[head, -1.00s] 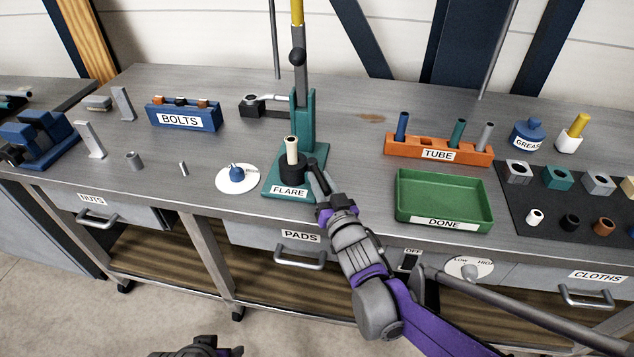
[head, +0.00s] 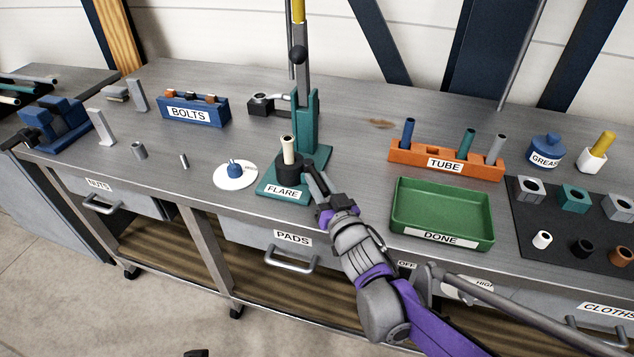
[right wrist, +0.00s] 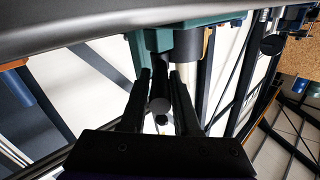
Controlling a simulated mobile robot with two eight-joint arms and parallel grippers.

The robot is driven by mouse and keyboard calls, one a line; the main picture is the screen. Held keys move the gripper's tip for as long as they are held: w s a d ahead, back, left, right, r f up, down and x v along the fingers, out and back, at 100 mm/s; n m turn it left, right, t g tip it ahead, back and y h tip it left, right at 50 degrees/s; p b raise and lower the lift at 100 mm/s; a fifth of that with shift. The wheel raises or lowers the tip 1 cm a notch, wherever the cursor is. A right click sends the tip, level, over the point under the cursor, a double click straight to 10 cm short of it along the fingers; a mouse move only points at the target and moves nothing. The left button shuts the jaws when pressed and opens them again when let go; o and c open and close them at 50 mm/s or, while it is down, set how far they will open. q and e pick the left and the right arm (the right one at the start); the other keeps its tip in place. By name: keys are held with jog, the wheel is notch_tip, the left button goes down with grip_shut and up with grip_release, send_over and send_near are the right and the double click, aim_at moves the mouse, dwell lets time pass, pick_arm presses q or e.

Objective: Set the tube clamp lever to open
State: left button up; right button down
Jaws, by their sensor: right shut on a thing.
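The teal flare press (head: 309,120) stands on the bench with a FLARE label on its front. A black round clamp (head: 289,165) sits on its base, around or under an upright cream tube (head: 288,150). My right gripper (head: 314,180) is at the right side of this clamp. In the right wrist view, its two dark fingers are shut on a dark round-ended bar (right wrist: 160,105), which appears to be the clamp lever. The fingers hide most of the lever in the head view, so its setting cannot be read. My left gripper is not in view; only a dark sliver shows at the bottom edge.
A green DONE tray (head: 441,214) lies right of my right arm, with the orange TUBE rack (head: 445,162) behind it. A black block with a grey lever (head: 268,102) stands behind the press.

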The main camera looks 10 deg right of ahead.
jog(key=shift+r, duration=0.1)
jog(key=c, duration=0.7)
grip_release()
jog(key=shift+o, duration=0.2)
jog(key=shift+s, duration=0.15)
jog(key=v, duration=1)
jog(key=shift+s, duration=0.25)
jog(key=shift+d, duration=0.1)
